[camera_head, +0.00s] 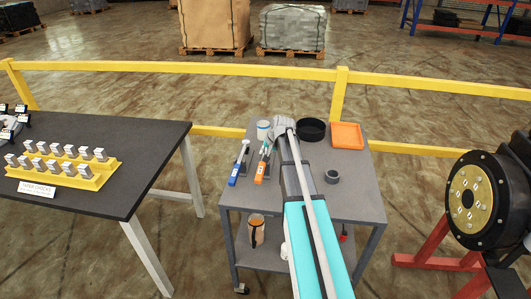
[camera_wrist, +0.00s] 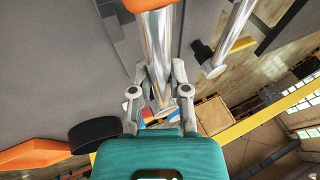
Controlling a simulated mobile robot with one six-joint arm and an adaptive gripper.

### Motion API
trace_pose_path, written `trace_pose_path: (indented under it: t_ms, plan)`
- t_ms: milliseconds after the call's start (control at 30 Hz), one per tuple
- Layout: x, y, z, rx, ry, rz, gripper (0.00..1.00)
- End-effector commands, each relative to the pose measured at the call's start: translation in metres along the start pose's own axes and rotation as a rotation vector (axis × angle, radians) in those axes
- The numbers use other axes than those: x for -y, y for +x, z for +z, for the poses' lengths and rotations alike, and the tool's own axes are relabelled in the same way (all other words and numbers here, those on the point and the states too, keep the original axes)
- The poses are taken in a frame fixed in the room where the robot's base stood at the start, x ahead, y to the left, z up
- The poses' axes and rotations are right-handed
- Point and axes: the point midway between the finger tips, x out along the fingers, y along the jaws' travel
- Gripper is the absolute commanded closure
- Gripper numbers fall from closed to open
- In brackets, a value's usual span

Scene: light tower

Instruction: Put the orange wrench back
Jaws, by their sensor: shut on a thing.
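The orange wrench (camera_head: 260,171) is on or just above the small grey table, its orange handle toward the front. In the wrist view its shiny metal shaft (camera_wrist: 159,50) runs between the fingers of my gripper (camera_wrist: 159,92), with orange at the top edge. My gripper is shut on this shaft; in the head view my gripper (camera_head: 274,134) is partly hidden by my arm. A blue-handled wrench (camera_head: 233,177) lies to its left on a grey holder. I cannot tell whether the orange wrench touches a holder.
The small table (camera_head: 352,203) also bears a white cup (camera_head: 263,130), a black round bowl (camera_head: 311,130), an orange tray (camera_head: 347,136) and a dark ring (camera_head: 332,177). A dark table (camera_head: 110,192) stands left, a yellow rail (camera_head: 250,68) behind, a black round machine (camera_head: 470,200) right.

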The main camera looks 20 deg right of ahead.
Motion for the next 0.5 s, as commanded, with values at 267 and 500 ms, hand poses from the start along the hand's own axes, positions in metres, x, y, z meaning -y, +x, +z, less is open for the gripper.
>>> trace_pose_path:
  t_ms: [267, 500]
  plan:
    - [-0.004, 0.008, 0.002, -0.001, 0.001, 0.000, 1.00]
    - [-0.007, 0.014, 0.004, -0.001, 0.001, 0.000, 1.00]
